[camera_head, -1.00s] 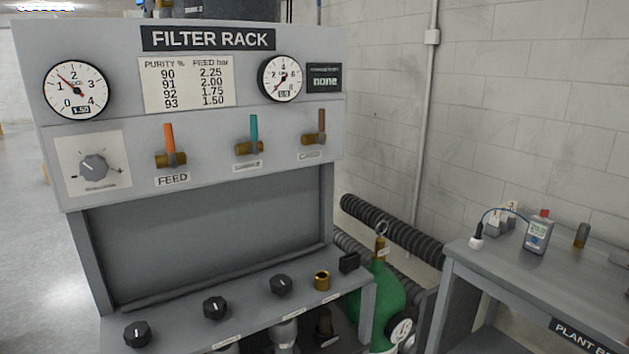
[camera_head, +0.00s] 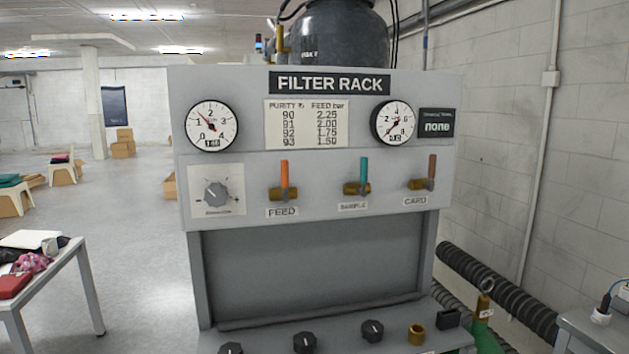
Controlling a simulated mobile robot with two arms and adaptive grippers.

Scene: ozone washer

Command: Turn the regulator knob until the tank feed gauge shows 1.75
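The regulator knob (camera_head: 216,194) is a grey dial on a pale square plate at the left of the filter rack panel. Nothing touches it. The left round gauge (camera_head: 211,125) sits above it, with a needle pointing up and left between 1 and 2. Its small readout is too blurred to read surely. It looked like 1.50 in the earlier frame. The purity and feed table (camera_head: 306,124) beside it pairs 92 with 1.75. Neither of my grippers is in view.
Orange feed (camera_head: 285,175), teal sample (camera_head: 364,172) and brown card (camera_head: 432,167) levers stand upright right of the knob. A second gauge (camera_head: 394,123) is at upper right. Black knobs (camera_head: 305,342) line the lower shelf. A cluttered table (camera_head: 84,280) stands left; floor between is clear.

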